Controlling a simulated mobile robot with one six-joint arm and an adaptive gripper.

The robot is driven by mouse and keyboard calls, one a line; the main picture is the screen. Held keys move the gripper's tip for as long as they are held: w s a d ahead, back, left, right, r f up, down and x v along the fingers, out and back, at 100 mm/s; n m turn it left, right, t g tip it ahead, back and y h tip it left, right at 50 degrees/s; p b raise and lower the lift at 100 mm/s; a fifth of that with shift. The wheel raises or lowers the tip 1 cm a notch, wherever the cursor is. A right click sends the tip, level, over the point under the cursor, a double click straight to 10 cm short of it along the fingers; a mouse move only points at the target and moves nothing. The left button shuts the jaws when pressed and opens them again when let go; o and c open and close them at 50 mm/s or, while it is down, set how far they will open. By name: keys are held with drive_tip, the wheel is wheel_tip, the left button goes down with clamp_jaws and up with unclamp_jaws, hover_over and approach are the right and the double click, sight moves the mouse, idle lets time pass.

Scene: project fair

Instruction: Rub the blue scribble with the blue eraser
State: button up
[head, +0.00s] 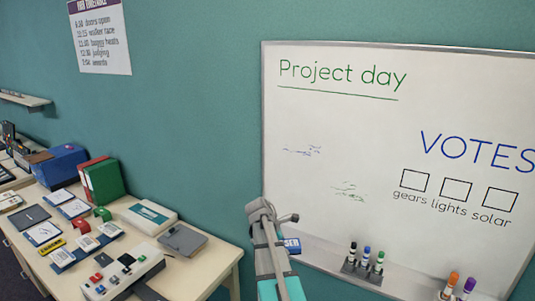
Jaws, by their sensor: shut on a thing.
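The whiteboard (330,110) hangs on the wall at the right. The blue scribble (302,151) is a few faint, broken blue strokes on its left half, below the green "Project day" heading. The blue eraser (293,245) shows as a small blue block with white lettering near the board's lower left edge, partly hidden behind my arm. My gripper (283,243) is shut on it, its fingers mostly hidden. Eraser and gripper appear below the scribble; I cannot tell whether the eraser touches the board.
A faint green scribble (348,192) lies lower right of the blue one. A marker holder (362,268) with several markers and another pen cup (457,288) are along the board's bottom. A cluttered table (205,275) stands at the left.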

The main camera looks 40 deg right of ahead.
drive_tip(key=shift+r, duration=0.1)
drive_tip(key=w+d+r+m+h+p, duration=0.25)
drive_tip(key=r+h, duration=0.25)
drive_tip(key=r, duration=0.4)
drive_tip(key=w+d+r+m+h+p, duration=0.1)
drive_tip(key=w+d+r+h+p, duration=0.1)
drive_tip(key=r+h+p, duration=0.45)
drive_tip(key=t+h+p, duration=0.1)
drive_tip(key=t+h, duration=0.2)
drive_tip(key=h, duration=0.2)
approach(286, 141)
drive_tip(key=s+r, duration=0.2)
drive_tip(key=s, duration=0.1)
drive_tip(key=shift+a+r+h, duration=0.1)
drive_tip(key=shift+a+h, duration=0.25)
drive_tip(key=shift+a, duration=0.05)
drive_tip(key=shift+d, duration=0.15)
drive_tip(key=shift+w+d, duration=0.35)
drive_tip(key=shift+d, duration=0.55)
drive_tip(key=shift+w+d, duration=0.4)
drive_tip(key=shift+d, duration=0.5)
drive_tip(key=shift+w+d, duration=0.35)
drive_tip(key=shift+d, duration=0.5)
drive_tip(key=shift+w+d, duration=0.2)
drive_tip(key=shift+d, duration=0.3)
drive_tip(key=shift+w+d, duration=0.2)
drive_tip(key=shift+d, duration=0.25)
drive_tip(key=shift+s, duration=0.1)
